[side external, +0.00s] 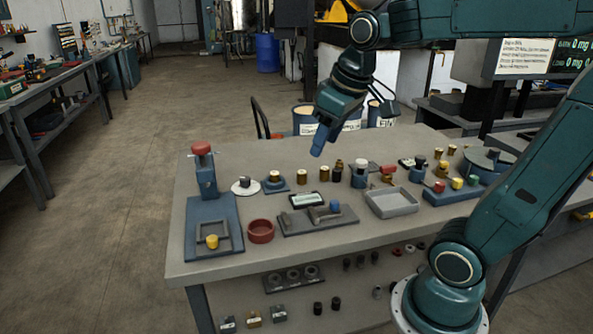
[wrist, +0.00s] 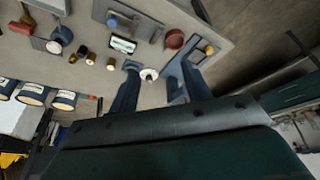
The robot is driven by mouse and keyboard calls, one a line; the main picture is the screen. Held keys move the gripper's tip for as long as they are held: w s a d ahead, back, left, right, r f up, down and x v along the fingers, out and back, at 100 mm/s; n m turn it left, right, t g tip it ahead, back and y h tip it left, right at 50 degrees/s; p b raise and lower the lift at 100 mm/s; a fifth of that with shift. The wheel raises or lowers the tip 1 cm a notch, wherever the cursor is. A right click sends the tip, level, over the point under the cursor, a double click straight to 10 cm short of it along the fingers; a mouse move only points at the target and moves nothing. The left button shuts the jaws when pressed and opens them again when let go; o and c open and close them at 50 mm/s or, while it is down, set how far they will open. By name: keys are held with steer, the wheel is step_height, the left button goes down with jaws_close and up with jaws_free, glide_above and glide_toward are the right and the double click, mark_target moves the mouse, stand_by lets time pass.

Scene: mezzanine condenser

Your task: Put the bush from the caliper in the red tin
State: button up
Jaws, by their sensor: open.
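The caliper (side external: 300,222) is a dark grey plate on the bench with a small display and grey jaws. The red tin (side external: 261,231) is a low, round, open cup just left of the caliper, and looks empty. In the wrist view the red tin (wrist: 174,39) and the caliper (wrist: 146,27) show near the top. My gripper (side external: 318,151) is high above the back of the bench, behind the caliper. In the wrist view my gripper (wrist: 158,66) has its fingers apart with nothing held between them.
A blue press stand (side external: 205,180) with a red knob and a yellow bush (side external: 212,241) stands left of the tin. A grey tray (side external: 391,203) lies right of the caliper. Several brass and dark bushes line the back. Bare bench lies along the front edge.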

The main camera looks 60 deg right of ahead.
steer(key=s+a+f+t, duration=0.1)
steer(key=s+a+f, duration=0.2)
steer(key=s+a, duration=0.3)
steer(key=shift+s+n+t+y, duration=0.3)
steer(key=shift+s+t+y, duration=0.1)
steer(key=shift+s, duration=0.8)
steer(key=shift+o, duration=0.4)
steer(key=shift+s+f, duration=0.1)
steer(key=shift+s, duration=0.15)
steer(key=shift+w, duration=0.1)
steer(key=w+d+r+m+g+h, duration=0.15)
steer(key=w+d+r+m, duration=0.25)
steer(key=w+d+m, duration=0.4)
steer(key=m+g+y, duration=0.2)
steer(key=m+g, duration=0.2)
steer(key=m, duration=1.3)
glide_above(337, 170)
steer(key=shift+h, duration=0.25)
steer(key=shift+d+f, duration=0.15)
steer(key=shift+f, duration=9.8)
